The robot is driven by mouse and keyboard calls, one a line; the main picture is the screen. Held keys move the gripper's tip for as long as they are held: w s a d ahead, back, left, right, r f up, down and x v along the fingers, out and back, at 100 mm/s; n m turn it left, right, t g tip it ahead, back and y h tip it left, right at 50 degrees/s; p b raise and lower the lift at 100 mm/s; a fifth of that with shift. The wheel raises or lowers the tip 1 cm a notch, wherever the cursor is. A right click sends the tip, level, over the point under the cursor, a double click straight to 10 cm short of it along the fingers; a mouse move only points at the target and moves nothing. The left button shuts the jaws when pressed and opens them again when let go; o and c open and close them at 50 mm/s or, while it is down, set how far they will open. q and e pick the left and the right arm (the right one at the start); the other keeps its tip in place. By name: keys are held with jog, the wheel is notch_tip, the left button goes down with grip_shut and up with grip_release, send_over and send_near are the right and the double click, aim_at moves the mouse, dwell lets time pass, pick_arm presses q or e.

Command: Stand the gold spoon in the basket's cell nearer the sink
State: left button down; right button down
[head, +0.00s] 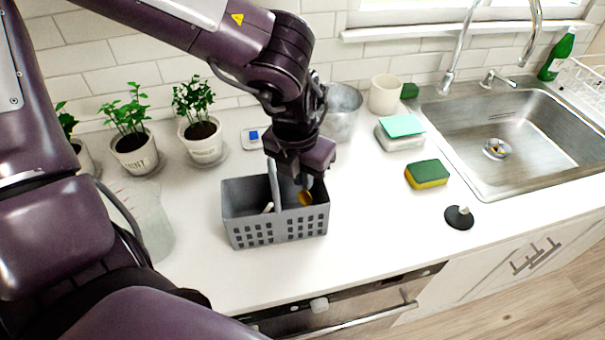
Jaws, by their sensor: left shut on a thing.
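The grey basket (277,230) stands on the white counter, with a central divider and handle (273,184) between its two cells. The right cell is the one nearer the sink (515,130). My left gripper (303,180) points down over that right cell and is shut on the gold spoon (305,198). The spoon's gold end shows below the gripper, inside the cell's outline; the rest is hidden by the gripper. I cannot tell whether the spoon touches the cell's floor. My right gripper is not in view.
A pale utensil (268,208) is in the left cell. Potted herbs (133,150) stand at the back left. A metal pot (342,110), a cream cup (385,94), a green-yellow sponge (427,174) and a black sink stopper (459,217) lie to the right.

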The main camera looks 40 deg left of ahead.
pick_arm(q)
jog(key=c, duration=1.5)
grip_release()
jog(key=r, duration=0.5)
jog(key=s+r+b, duration=0.1)
jog(key=r, duration=0.1)
jog(key=shift+r, duration=0.4)
